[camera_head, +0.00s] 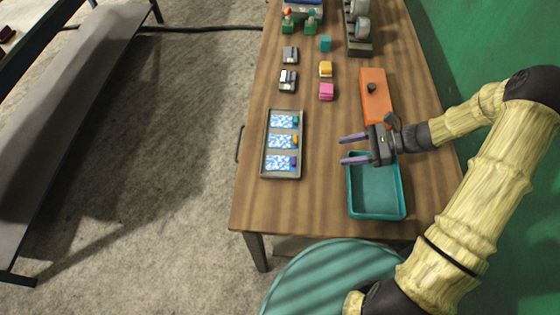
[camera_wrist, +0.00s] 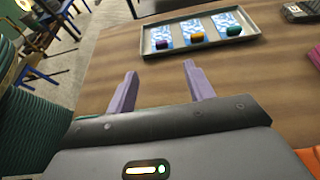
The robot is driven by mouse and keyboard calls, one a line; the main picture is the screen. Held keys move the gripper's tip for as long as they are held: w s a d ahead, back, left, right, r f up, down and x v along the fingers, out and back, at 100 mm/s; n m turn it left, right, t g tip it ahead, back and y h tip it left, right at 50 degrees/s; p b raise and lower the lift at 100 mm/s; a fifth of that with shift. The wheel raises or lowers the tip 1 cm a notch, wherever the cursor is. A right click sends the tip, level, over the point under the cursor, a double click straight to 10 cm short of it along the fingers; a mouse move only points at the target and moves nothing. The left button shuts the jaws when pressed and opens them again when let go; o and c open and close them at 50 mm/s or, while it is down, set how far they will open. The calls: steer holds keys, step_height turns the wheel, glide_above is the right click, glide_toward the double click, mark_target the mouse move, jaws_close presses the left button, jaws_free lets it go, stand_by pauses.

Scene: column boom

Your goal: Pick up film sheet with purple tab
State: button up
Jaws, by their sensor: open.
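The film sheet with the purple tab (camera_head: 277,163) lies at the near end of a grey tray (camera_head: 281,175). It is blue and white, with its tab on the right edge. In the wrist view this sheet (camera_wrist: 163,32) is the leftmost of three, with its tab towards me. A sheet with an orange tab (camera_head: 279,142) lies in the middle and one with a green tab (camera_head: 280,121) at the far end. My gripper (camera_head: 342,150) is open and empty, to the right of the tray and apart from it. Its two lilac fingers (camera_wrist: 160,70) point towards the tray.
A teal bin (camera_head: 377,213) stands below my gripper, near the table's front edge. An orange box (camera_head: 376,97) with a dark knob lies behind it. The wood between tray and gripper is clear.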

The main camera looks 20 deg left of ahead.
steer(key=p, duration=0.2)
glide_toward(292, 160)
steer(key=x, duration=0.3)
steer(key=shift+s, duration=0.15)
steer(key=shift+a, duration=0.2)
steer(key=shift+s+a+f, duration=0.15)
steer(key=shift+a, duration=0.15)
steer(key=p+x, duration=0.2)
steer(key=x, duration=0.2)
steer(key=shift+a+f, duration=0.15)
steer(key=shift+f, duration=0.05)
steer(key=c, duration=1)
steer(key=shift+r, duration=0.1)
steer(key=shift+c, duration=0.2)
